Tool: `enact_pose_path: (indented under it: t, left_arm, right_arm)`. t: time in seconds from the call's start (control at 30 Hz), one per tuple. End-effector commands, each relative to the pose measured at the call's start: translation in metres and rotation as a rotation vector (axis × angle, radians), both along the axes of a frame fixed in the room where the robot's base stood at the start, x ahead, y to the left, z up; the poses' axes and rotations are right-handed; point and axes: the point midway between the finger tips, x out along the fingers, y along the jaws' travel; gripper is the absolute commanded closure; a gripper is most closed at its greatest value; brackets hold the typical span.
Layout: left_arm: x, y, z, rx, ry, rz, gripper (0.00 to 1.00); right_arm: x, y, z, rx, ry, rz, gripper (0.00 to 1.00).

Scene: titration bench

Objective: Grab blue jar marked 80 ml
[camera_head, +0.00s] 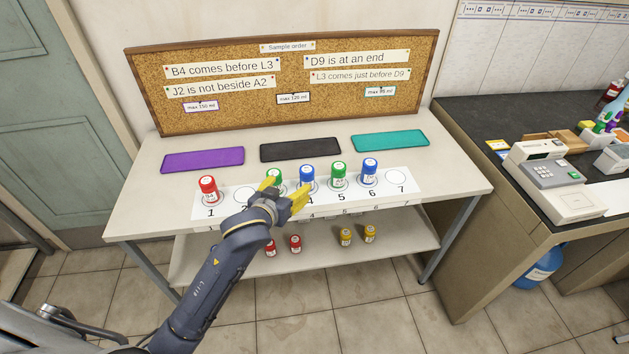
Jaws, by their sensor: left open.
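Two blue jars stand on the white numbered strip (394,191): one blue jar (307,174) at about place 4 and another blue jar (370,171) at place 6. Their labels are too small to read, so I cannot tell which is marked 80 ml. My left gripper (284,184) has yellow fingers spread open. It is in front of the green jar (274,175) at place 3, partly hiding it, and its right finger is close to the blue jar at place 4. I cannot tell whether it touches any jar. My right gripper is not in view.
A red jar (208,188) stands at place 1 and a green jar (339,174) at place 5. Places 2 and 7 look empty. Purple (203,160), black (301,149) and teal (390,141) mats lie behind. Red and yellow jars are on the lower shelf (320,247).

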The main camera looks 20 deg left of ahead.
Motion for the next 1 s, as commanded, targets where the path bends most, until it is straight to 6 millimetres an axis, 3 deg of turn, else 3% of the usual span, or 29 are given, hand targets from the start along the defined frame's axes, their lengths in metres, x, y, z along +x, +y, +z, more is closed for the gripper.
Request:
enact_pose_path:
  t: [0.23,0.5,1.0]
  left_arm:
    - [0.043,-0.003,-0.018,0.001,0.000,0.000,0.30]
    - [0.082,-0.004,-0.034,0.002,0.000,-0.001,0.30]
    - [0.111,-0.008,-0.047,0.002,0.000,-0.001,0.30]
  right_arm:
    - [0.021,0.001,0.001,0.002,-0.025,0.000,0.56]
    - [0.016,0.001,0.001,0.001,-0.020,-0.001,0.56]
    - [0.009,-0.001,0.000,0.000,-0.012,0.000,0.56]
